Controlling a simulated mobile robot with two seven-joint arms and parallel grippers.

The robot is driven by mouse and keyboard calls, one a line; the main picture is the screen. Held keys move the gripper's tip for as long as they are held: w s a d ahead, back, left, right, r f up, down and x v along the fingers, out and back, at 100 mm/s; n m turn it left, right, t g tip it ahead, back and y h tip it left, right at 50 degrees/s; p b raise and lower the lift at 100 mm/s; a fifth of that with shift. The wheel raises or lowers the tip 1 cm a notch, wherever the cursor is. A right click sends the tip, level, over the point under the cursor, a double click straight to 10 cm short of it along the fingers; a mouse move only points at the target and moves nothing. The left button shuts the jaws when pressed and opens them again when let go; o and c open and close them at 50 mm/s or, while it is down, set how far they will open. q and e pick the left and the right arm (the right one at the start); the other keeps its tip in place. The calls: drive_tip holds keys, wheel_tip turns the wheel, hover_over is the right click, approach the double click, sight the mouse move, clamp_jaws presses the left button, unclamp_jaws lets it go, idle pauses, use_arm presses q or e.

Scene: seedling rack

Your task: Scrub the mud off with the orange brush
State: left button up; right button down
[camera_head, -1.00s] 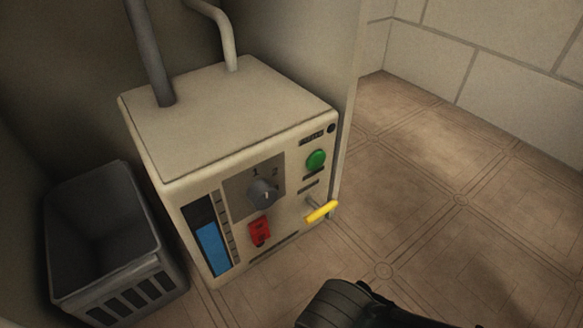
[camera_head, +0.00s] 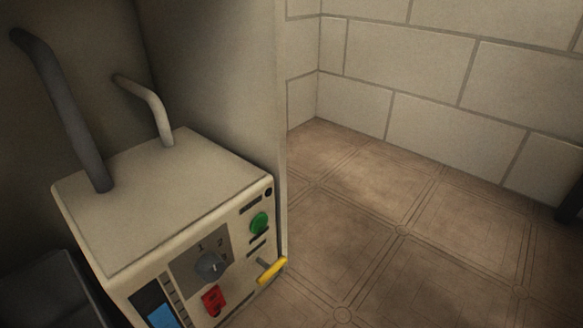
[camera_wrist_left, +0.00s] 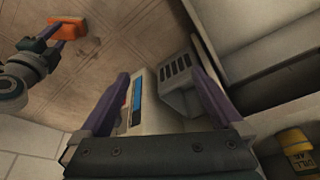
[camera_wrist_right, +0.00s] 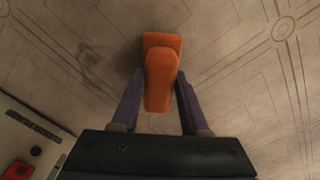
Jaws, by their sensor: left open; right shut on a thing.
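The orange brush (camera_wrist_right: 161,75) is between the purple fingers of my right gripper (camera_wrist_right: 157,88), which is shut on it, above the tiled floor. The brush also shows at the upper left of the left wrist view (camera_wrist_left: 68,28), in my right gripper (camera_wrist_left: 58,38). A faint dark smudge, perhaps mud, marks the floor left of the brush in the right wrist view (camera_wrist_right: 95,62). My left gripper (camera_wrist_left: 160,80) is open and empty, with the machine and a grey bin beyond its fingers. Neither gripper nor the brush is in the head view.
A beige machine (camera_head: 165,205) with pipes, a green button (camera_head: 259,223), a red switch (camera_head: 214,300) and a yellow lever (camera_head: 271,271) stands left. A grey bin (camera_head: 45,290) is beside it. A yellow container (camera_wrist_left: 296,145) is at the left wrist view's lower right.

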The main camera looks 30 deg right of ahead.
wheel_tip(320, 180, up, 6)
drive_tip(key=p, duration=0.6)
drive_tip(key=shift+w+a+r, duration=0.1)
wheel_tip(320, 180, up, 3)
drive_tip(key=p, duration=0.3)
